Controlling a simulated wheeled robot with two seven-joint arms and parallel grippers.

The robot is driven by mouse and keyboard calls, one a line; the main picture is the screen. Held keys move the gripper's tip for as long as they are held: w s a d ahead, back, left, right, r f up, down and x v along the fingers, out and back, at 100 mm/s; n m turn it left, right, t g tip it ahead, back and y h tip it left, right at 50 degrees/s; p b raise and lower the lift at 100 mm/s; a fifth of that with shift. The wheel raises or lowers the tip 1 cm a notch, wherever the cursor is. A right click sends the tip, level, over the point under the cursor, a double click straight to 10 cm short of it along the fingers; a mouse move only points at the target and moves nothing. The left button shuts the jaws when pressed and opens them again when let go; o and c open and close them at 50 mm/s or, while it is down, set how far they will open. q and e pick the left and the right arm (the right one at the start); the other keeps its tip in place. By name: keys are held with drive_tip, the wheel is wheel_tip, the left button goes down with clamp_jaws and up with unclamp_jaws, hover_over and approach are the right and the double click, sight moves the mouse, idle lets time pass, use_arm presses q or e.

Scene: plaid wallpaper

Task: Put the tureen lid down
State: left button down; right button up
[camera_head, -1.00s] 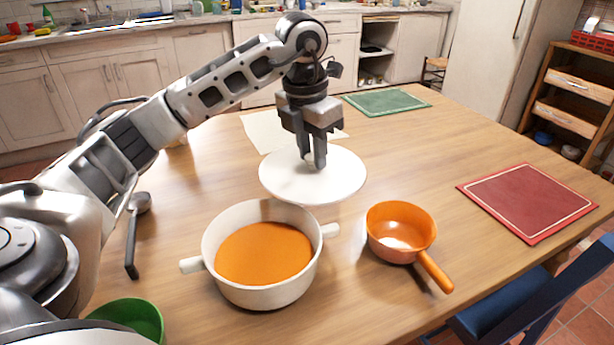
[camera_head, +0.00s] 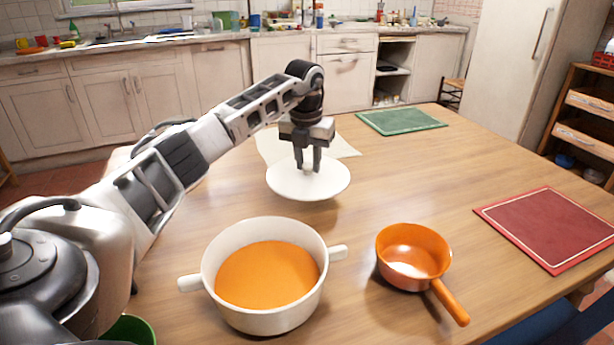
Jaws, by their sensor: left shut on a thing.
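The tureen lid (camera_head: 308,184) is a round white disc with a knob, beyond the tureen in the head view. My left gripper (camera_head: 308,167) is above it, shut on the lid's knob. The lid looks level; I cannot tell whether it touches the table. The white tureen (camera_head: 262,322) stands open at the near middle, with two side handles and orange soup (camera_head: 266,274) inside. My right gripper is not in view.
An orange saucepan (camera_head: 413,255) stands right of the tureen. A cream cloth or paper (camera_head: 338,148) lies behind the lid. A green mat (camera_head: 401,121) and a red mat (camera_head: 548,228) lie on the wooden table (camera_head: 410,180). A green bowl (camera_head: 131,330) is at bottom left.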

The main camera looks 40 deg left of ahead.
sight(307, 165)
use_arm(q)
drive_tip(key=shift+w+a+f, duration=0.55)
drive_tip(key=shift+a+f, duration=0.05)
drive_tip(key=shift+f, duration=0.25)
drive_tip(key=shift+a+f, duration=0.1)
drive_tip(key=shift+f, duration=1.55)
drive_tip(key=shift+f, duration=0.1)
drive_tip(key=c, duration=1.1)
unclamp_jaws()
drive_tip(key=shift+c, duration=0.2)
drive_tip(key=r, duration=0.4)
drive_tip(key=s+r, duration=0.1)
drive_tip(key=r, duration=0.3)
drive_tip(key=r+p, duration=0.1)
drive_tip(key=r, duration=0.3)
drive_tip(key=shift+s+d, duration=0.15)
drive_tip(key=shift+d, duration=0.15)
